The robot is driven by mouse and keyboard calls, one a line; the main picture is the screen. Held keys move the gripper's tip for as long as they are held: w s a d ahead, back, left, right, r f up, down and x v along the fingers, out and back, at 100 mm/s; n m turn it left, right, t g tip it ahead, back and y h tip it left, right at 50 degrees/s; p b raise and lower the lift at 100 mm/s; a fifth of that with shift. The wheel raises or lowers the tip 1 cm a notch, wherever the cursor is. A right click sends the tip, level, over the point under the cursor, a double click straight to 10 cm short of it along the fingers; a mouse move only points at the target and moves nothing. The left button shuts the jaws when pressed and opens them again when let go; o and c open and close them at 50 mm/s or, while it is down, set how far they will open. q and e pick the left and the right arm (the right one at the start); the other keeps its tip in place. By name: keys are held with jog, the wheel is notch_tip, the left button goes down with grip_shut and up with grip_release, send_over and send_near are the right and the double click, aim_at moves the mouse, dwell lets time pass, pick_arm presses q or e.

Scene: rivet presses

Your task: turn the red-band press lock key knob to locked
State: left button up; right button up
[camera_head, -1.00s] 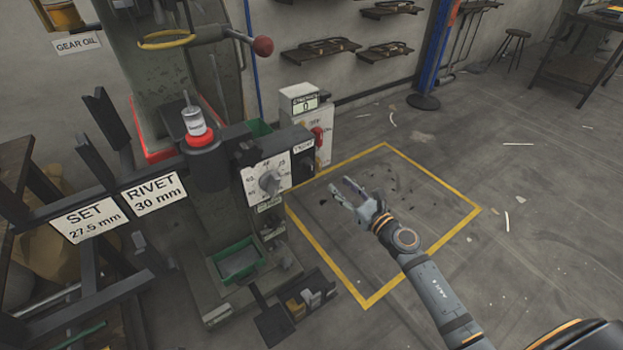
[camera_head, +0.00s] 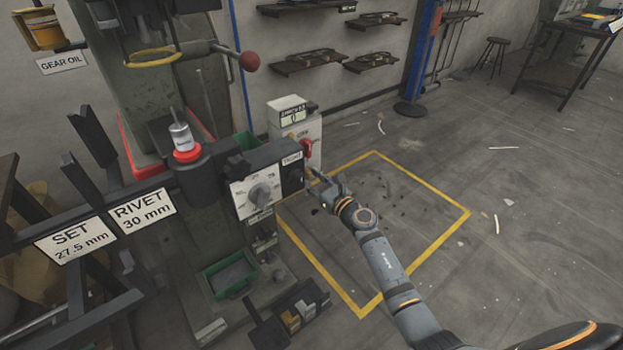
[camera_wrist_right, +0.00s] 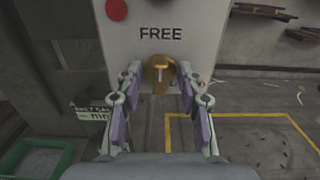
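The lock key knob (camera_wrist_right: 160,74) is brass-coloured with a pale slot line upright in it, set on a light grey panel under the word FREE in the right wrist view. The red-band press (camera_head: 140,105) stands at left in the head view, with red edging around its column and a red ring under a white cylinder. My right gripper (camera_wrist_right: 162,100) is open and empty, its two fingers left and right of the knob in the picture, apparently short of it. In the head view my right gripper (camera_head: 320,182) is beside the press's control boxes; the knob cannot be made out there. My left gripper is not in view.
A dial panel (camera_head: 258,193), a black box (camera_head: 291,178) and a counter box with a red handle (camera_head: 306,147) crowd the gripper's left. A green tray (camera_head: 232,276) sits below.

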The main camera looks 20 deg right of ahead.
grip_shut()
